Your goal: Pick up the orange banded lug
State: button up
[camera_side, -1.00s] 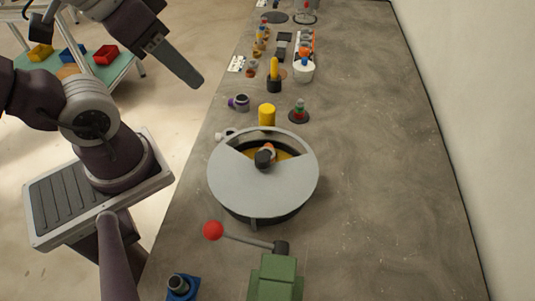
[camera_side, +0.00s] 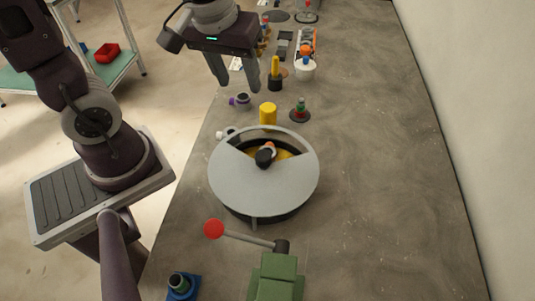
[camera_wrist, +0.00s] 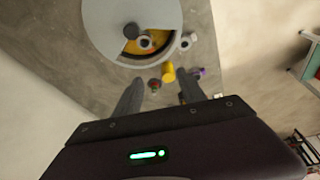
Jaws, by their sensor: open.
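A lug with an orange-toned band (camera_side: 270,147) shows in the wedge opening of a round grey-covered drum (camera_side: 231,184), partly hidden by the cover's black knob (camera_side: 264,158). In the wrist view, the lug (camera_wrist: 147,41) shows as a pale ring with a dark middle. My gripper (camera_side: 238,82) is open and empty, pointing down, and appears behind and left of the drum in the side view. The wrist view shows its fingers (camera_wrist: 160,88) apart, with the drum (camera_wrist: 101,20) ahead of them. My gripper hides some small items behind it.
A yellow cylinder (camera_side: 267,114), a purple-banded lug (camera_side: 240,101) and a red-green piece on a dark disc (camera_side: 300,110) stand behind the drum. A red-balled lever (camera_side: 214,229) joins a green block (camera_side: 276,276) in front. The table's right side is clear.

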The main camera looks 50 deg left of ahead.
jog(key=w+d+f+n+g, duration=0.1)
jog(key=f+n, duration=0.1)
jog(key=f, duration=0.5)
jog(key=w+d+f+n+g, duration=0.1)
jog(key=f+n, duration=0.1)
jog(key=f, duration=0.6)
jog(key=w+d+f+n+g+h, duration=0.1)
jog(key=w+f+n, duration=0.1)
jog(key=f, duration=0.5)
jog(key=shift+w+d+f+n, duration=0.1)
jog(key=shift+d+f+n, duration=0.1)
jog(key=shift+f+n, duration=0.25)
jog(key=shift+r, duration=0.15)
grip_shut()
